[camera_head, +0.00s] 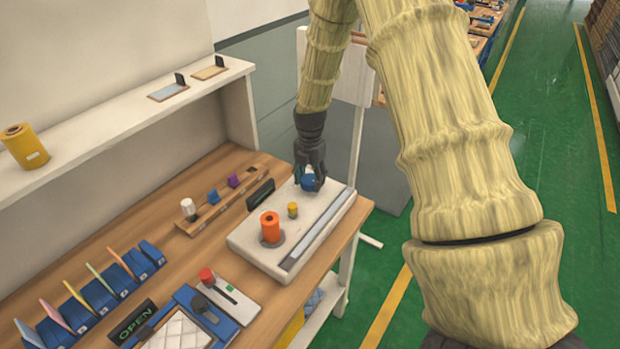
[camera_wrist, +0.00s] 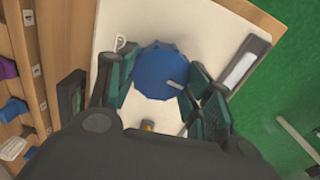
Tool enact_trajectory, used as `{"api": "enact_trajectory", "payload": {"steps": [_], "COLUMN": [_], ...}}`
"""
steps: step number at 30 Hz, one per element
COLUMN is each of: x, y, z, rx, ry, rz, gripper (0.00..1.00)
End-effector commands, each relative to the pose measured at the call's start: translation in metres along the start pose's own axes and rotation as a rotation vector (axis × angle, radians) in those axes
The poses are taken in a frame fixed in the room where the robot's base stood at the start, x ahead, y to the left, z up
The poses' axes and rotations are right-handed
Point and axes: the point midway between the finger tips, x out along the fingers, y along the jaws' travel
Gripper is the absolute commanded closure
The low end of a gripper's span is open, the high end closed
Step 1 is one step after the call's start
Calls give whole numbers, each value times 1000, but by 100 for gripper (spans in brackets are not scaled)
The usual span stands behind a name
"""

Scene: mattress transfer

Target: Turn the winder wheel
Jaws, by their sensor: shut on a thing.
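The blue winder wheel (camera_head: 309,184) stands at the far end of a white winder base (camera_head: 262,257) on the workbench. In the wrist view the wheel (camera_wrist: 160,70) is a round, ridged blue disc with a small grey peg near its lower right edge. My gripper (camera_head: 308,178) points down over the wheel, and its dark green finger pads (camera_wrist: 165,90) lie on both sides of it. The fingers are shut on the wheel. They hide part of its sides in the head view.
An orange spool (camera_head: 270,227) and a small yellow cylinder (camera_head: 292,209) stand on the base nearer the camera. A wooden rack (camera_head: 221,203) with white, blue and purple pieces lies to the left. A shelf (camera_head: 110,125) runs behind the bench. Green floor lies right.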

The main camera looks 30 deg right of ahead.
Motion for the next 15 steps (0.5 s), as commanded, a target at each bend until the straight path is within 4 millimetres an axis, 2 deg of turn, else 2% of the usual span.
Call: {"api": "enact_trajectory", "payload": {"steps": [15], "x": [0], "y": [2], "z": [1], "rx": [460], "ry": [0], "rz": [1], "gripper": [73]}}
